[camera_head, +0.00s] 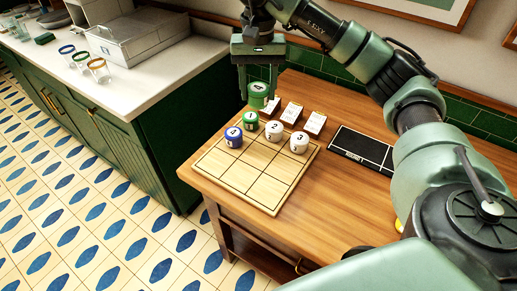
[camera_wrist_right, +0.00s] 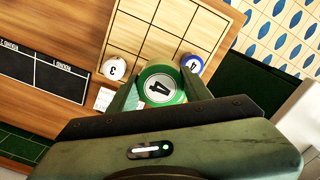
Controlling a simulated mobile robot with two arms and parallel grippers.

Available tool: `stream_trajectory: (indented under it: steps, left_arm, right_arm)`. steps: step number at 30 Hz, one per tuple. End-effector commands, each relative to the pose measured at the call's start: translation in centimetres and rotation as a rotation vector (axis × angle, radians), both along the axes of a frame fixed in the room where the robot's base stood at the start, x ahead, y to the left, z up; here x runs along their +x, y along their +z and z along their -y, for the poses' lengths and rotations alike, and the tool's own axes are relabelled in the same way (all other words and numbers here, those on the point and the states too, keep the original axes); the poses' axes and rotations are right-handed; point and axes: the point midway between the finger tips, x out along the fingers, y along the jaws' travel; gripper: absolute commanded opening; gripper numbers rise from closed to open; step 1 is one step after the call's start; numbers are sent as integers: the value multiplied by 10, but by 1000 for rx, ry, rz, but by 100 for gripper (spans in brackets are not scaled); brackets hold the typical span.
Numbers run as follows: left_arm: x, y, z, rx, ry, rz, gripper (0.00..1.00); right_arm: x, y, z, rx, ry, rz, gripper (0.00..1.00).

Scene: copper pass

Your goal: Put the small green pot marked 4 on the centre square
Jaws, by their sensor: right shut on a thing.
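My right gripper (camera_head: 257,92) points down and is shut on a green pot (camera_head: 258,90) with a 4 on its white top. The pot hangs above the back edge of the wooden grid board (camera_head: 272,206), close to the cards. In the right wrist view the green pot (camera_wrist_right: 161,85) sits between the two fingers (camera_wrist_right: 160,90), its 4 clear to read. The board's centre square (camera_head: 257,158) looks bare. Another green pot (camera_head: 250,121) stands at the back of the board; I cannot read its mark. My left gripper is not in view.
A blue pot (camera_head: 234,138) marked 4 and white pots marked 2 (camera_head: 274,131) and 3 (camera_head: 299,142) stand towards the back of the board. Several cards (camera_head: 292,112) stand behind them. A black scoreboard (camera_head: 362,150) lies to the right. The board's front squares are clear.

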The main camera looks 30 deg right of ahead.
Motion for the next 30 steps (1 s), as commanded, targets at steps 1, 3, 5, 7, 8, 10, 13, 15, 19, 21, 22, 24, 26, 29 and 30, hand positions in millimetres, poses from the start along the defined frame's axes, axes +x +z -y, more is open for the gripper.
stream_trajectory:
  steps: [1,3,5,7,8,10,13,15,19,21,22,24,26,29,30]
  left_arm:
    - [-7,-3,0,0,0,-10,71]
    - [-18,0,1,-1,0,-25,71]
    - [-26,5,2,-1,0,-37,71]
    - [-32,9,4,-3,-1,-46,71]
    - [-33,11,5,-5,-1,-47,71]
    - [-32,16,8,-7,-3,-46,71]
    - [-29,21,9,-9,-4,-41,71]
    - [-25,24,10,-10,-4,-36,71]
    - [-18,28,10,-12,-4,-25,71]
    - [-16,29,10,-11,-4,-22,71]
    - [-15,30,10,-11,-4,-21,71]
    - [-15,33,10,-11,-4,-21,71]
    - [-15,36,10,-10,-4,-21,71]
    - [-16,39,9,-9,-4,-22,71]
    - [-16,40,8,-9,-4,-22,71]
  right_arm:
    - [-1,-14,-1,1,1,-9,2]
    - [-2,-30,0,0,-1,-11,2]
    - [-2,-45,0,-2,0,-10,2]
    - [-2,-63,0,-1,1,-9,2]
    - [-2,-71,0,-1,1,-9,2]
    - [-2,-90,0,-1,0,-9,2]
    - [-2,-115,0,-1,0,-8,2]
    - [-2,-128,0,-1,1,-7,2]
    - [-1,-144,-1,0,2,-4,2]
    - [0,-148,-1,0,1,-1,2]
    - [-1,-151,0,-1,1,-3,2]
    - [-2,-161,-1,0,0,-6,2]
    - [-1,-170,-1,-1,1,-6,2]
    - [-1,-184,-1,1,2,-4,2]
    - [-1,-187,-1,0,2,-4,2]
